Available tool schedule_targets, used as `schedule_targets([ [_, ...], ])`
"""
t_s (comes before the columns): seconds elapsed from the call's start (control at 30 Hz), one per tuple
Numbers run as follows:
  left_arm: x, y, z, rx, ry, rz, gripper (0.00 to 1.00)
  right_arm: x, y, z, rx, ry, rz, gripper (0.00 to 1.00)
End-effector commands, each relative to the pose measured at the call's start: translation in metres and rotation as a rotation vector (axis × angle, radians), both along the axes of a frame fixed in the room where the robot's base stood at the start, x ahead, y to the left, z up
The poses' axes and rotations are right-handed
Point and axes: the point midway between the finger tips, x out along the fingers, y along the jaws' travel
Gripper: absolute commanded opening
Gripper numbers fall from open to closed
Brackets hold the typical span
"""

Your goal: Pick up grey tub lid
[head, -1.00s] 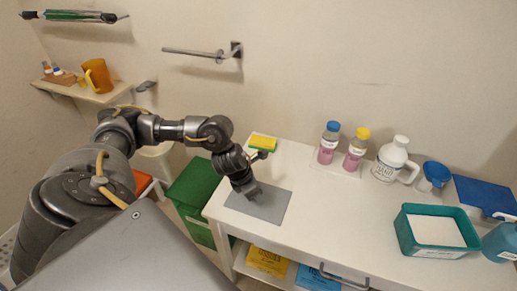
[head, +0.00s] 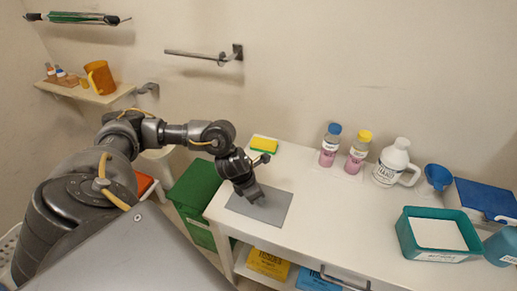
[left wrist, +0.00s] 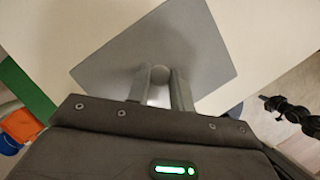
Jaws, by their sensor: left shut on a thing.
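The grey tub lid (head: 268,209) is a flat grey square at the left end of the white table. It also shows in the left wrist view (left wrist: 190,42), with a round knob (left wrist: 160,74) on it. My left gripper (head: 252,196) points down over the lid. In the left wrist view its fingers (left wrist: 160,86) are on both sides of the knob and shut on it. The lid appears to be on or very near the tabletop; I cannot tell which. My right gripper is not in view.
A yellow-green sponge (head: 263,145) lies behind the lid.

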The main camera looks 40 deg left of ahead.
Motion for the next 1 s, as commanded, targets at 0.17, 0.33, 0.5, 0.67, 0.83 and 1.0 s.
schedule_targets([
  [0.17,0.001,0.000,0.015,-0.001,-0.004,-0.002,0.00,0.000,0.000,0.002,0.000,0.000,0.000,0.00],
  [0.33,-0.006,0.008,0.041,0.002,-0.006,0.000,0.00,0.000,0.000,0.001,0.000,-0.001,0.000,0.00],
  [0.5,-0.031,0.031,0.080,0.004,-0.007,0.002,0.00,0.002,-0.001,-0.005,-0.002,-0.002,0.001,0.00],
  [0.67,-0.061,0.059,0.099,0.006,-0.001,0.006,0.00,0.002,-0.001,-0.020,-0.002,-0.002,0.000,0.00],
  [0.83,-0.084,0.079,0.114,0.004,0.000,0.006,0.00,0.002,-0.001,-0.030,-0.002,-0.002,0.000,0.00],
  [1.0,-0.097,0.090,0.123,0.002,0.001,0.004,0.00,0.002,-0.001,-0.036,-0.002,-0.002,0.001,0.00],
])
